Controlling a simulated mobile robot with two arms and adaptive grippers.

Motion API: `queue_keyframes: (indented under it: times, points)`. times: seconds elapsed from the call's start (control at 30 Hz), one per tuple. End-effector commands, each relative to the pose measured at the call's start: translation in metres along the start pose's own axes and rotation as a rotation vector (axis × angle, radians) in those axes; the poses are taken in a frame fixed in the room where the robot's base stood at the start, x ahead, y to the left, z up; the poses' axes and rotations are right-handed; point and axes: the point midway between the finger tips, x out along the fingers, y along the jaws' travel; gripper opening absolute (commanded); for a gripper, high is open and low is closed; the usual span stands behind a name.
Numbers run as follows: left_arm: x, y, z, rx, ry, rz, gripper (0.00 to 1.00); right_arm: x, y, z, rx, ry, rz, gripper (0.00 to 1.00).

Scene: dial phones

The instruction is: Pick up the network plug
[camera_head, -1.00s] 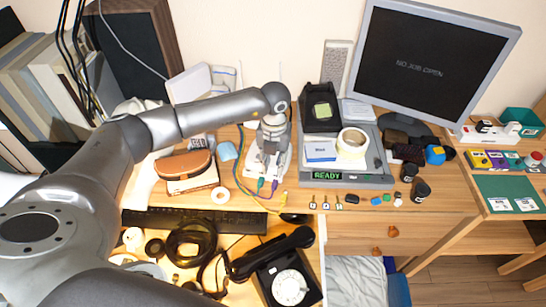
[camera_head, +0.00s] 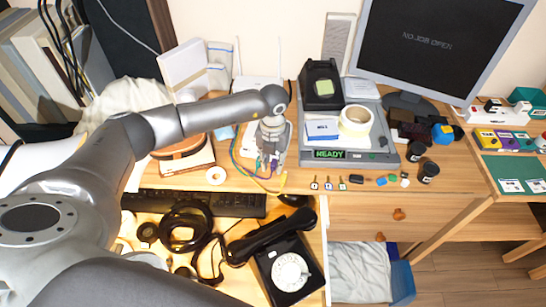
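My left gripper (camera_head: 271,158) points down over the desk, just in front of the white router (camera_head: 258,88). Thin cables with a green, a purple and a yellow end lie under and beside its fingertips. The yellow plug (camera_head: 282,183) lies on the desk just in front of the fingers. The purple plug (camera_head: 274,166) is right at the fingertips, partly hidden. I cannot tell which plug is the network plug, or whether the fingers are closed on one. My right gripper is not in view.
A grey scale (camera_head: 378,148) with a tape roll (camera_head: 356,119) stands to the right. Small keys and coloured bits lie in front of it. A brown case (camera_head: 182,146) is to the left.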

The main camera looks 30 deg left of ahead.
Motion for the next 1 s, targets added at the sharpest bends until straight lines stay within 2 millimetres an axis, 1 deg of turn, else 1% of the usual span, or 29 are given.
queue_keyframes:
  times: [0.03, 0.1, 0.4, 0.43, 0.63, 1.0]
  points:
    - [0.0088, -0.0003, 0.0001, 0.000, 0.000, 0.000, 0.27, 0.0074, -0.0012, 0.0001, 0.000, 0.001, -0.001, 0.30]
    - [0.0120, -0.0003, 0.0002, 0.000, -0.001, -0.001, 0.27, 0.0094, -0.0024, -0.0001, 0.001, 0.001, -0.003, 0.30]
    - [0.0124, -0.0004, 0.0001, 0.001, -0.001, -0.001, 0.27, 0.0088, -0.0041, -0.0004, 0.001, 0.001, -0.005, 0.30]
    - [0.0124, -0.0004, 0.0001, 0.001, -0.001, -0.001, 0.26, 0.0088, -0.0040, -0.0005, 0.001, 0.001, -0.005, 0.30]
    - [0.0124, -0.0004, 0.0001, 0.000, 0.000, -0.001, 0.00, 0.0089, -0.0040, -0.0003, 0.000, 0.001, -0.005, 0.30]
    - [0.0128, 0.0018, 0.0009, 0.000, 0.000, 0.000, 0.00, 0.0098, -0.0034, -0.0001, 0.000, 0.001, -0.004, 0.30]
